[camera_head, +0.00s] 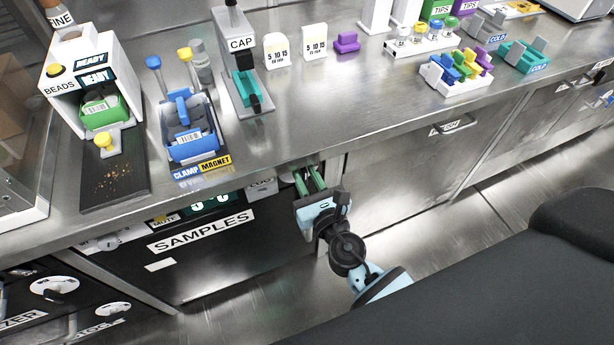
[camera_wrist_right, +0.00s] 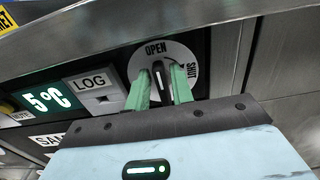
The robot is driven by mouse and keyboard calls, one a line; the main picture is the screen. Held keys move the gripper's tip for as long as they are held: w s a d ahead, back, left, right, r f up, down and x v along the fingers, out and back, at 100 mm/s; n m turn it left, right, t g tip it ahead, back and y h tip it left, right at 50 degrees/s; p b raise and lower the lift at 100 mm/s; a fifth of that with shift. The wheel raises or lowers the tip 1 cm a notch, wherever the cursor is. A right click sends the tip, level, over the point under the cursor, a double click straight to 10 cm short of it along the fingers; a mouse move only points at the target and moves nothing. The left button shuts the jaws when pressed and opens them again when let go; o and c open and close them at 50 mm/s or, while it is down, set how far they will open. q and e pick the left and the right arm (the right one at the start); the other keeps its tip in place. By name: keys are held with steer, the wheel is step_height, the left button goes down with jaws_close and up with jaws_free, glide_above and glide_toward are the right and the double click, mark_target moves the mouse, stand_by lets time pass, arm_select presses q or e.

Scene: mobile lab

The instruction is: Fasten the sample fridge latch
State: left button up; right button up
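The sample fridge latch (camera_wrist_right: 160,79) is a dark bar with a white line, on a round pale dial (camera_wrist_right: 157,52) marked OPEN and SHUT. The white line points roughly up towards OPEN. My right gripper (camera_wrist_right: 161,82) has its green fingers apart, one on each side of the bar, with a small gap showing. In the head view my right gripper (camera_head: 309,180) is at the upper right of the black fridge front (camera_head: 235,258) labelled SAMPLES, just under the bench edge. The latch is mostly hidden there. My left gripper is not in view.
The steel bench (camera_head: 330,110) overhangs close above my right gripper. A LOG panel (camera_wrist_right: 97,88) and a 5°C display (camera_wrist_right: 48,101) lie left of the dial. Steel cabinet fronts (camera_head: 390,185) stand to the right. The floor in front is clear.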

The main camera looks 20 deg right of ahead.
jaws_close()
steer(key=shift+m, duration=0.3)
steer(key=shift+d+f+m+b, duration=0.35)
steer(key=shift+m+b, duration=0.45)
steer(key=shift+m, duration=2.05)
steer(key=shift+d+f+m+b, duration=0.3)
steer(key=shift+m+b, duration=0.45)
steer(key=shift+m, duration=2.15)
steer(key=shift+d+f+m+b, duration=0.3)
steer(key=shift+m+b, duration=0.5)
steer(key=shift+m, duration=2.05)
steer(key=shift+o, duration=1.6)
jaws_free()
